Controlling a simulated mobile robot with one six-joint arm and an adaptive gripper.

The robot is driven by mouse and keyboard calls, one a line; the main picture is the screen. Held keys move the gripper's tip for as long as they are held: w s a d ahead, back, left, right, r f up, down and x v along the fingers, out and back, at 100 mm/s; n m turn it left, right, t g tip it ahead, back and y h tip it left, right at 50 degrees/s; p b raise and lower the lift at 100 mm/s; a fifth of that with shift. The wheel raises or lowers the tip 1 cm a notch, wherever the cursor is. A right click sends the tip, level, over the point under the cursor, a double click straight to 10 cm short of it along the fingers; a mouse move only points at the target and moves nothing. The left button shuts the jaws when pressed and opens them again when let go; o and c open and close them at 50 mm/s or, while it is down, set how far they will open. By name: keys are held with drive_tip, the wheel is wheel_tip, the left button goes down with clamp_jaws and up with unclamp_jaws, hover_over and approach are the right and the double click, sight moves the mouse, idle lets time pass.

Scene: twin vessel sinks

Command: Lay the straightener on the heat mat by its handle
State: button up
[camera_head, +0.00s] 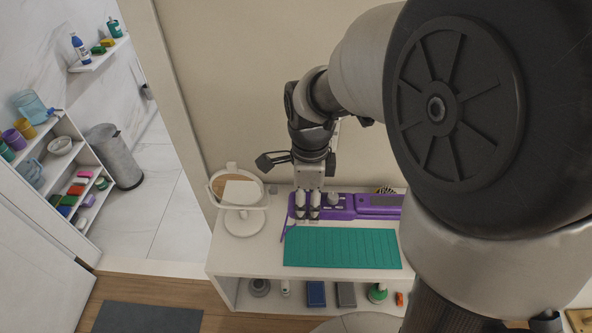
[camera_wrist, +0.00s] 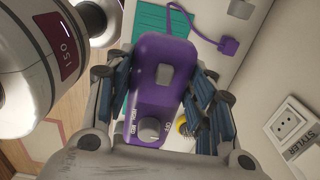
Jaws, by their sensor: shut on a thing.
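The purple straightener (camera_head: 345,206) lies lengthwise along the back of the white table, behind the teal heat mat (camera_head: 342,248). My gripper (camera_head: 308,213) points down at its left part. In the wrist view the fingers are on both sides of the purple handle (camera_wrist: 163,75), shut on it. A grey button and a grey dial with OFF, MED and HIGH markings show on its top. A purple cord with a plug (camera_wrist: 228,46) shows beyond the handle. The mat (camera_wrist: 148,22) also shows there, partly hidden. I cannot tell whether the straightener is clear of the table.
A round mirror on a stand (camera_head: 243,215) is left of the mat. The mat's top is bare. Several items stand on the shelf below, including a blue box (camera_head: 316,294). A STYLER wall outlet (camera_wrist: 290,128) shows at the right of the wrist view.

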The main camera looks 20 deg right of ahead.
sight(305, 245)
wheel_tip(305, 245, down, 17)
drive_tip(key=b, duration=0.4)
drive_tip(key=shift+d+r+b, duration=0.1)
drive_tip(key=shift+r+b, duration=0.1)
drive_tip(key=shift+b, duration=0.2)
drive_tip(key=shift+f, duration=0.2)
drive_tip(key=o, duration=1.4)
drive_tip(key=shift+r, duration=0.1)
